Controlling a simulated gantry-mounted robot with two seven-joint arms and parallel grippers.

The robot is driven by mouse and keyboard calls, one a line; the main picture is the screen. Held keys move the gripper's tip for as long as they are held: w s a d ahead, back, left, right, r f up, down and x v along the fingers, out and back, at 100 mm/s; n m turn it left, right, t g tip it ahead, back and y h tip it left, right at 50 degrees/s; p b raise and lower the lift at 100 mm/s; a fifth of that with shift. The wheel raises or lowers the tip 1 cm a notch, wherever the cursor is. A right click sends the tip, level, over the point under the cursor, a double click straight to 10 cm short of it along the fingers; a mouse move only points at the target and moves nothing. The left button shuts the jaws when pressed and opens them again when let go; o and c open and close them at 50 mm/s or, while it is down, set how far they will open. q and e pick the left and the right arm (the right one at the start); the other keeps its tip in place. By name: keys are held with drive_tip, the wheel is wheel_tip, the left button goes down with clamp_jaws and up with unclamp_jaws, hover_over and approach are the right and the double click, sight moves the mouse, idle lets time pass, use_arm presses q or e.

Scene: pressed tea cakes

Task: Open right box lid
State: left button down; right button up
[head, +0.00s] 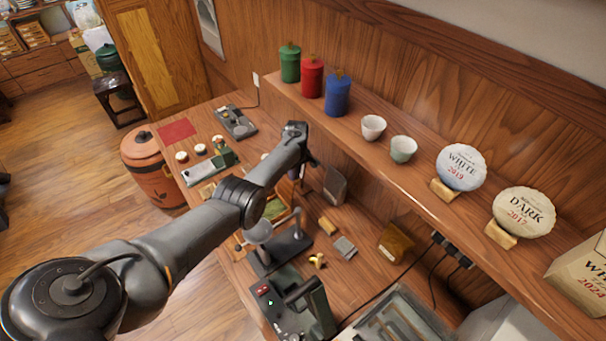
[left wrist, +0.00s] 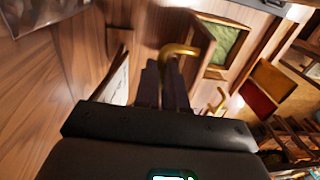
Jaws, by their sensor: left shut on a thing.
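My left arm reaches across the head view from the lower left. My left gripper (head: 308,164) is over the back of the workbench, below the wall shelf, its fingertips mostly hidden by the arm. In the left wrist view the gripper (left wrist: 166,88) is shut on a curved brass-coloured handle (left wrist: 180,50). What the handle belongs to is not clear. A wooden box with green inside (left wrist: 220,45) lies just right of it. A cardboard box marked WHITE 2024 (head: 582,272) stands at the right end of the shelf, cut by the frame. I cannot tell which box is the right one. My right gripper is out of view.
The shelf (head: 440,205) holds green, red and blue canisters (head: 312,78), two cups (head: 373,127) and two round tea cakes (head: 461,167). Below, the bench carries a black press (head: 280,248), a grey device (head: 236,122) and small wooden pieces. A red-lined piece (left wrist: 272,85) shows in the left wrist view.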

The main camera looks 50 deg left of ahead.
use_arm(q)
drive_tip(key=shift+s+f, duration=0.1)
drive_tip(key=c, duration=1.2)
unclamp_jaws()
drive_tip(key=shift+s+a, duration=0.1)
drive_tip(key=shift+d, duration=0.2)
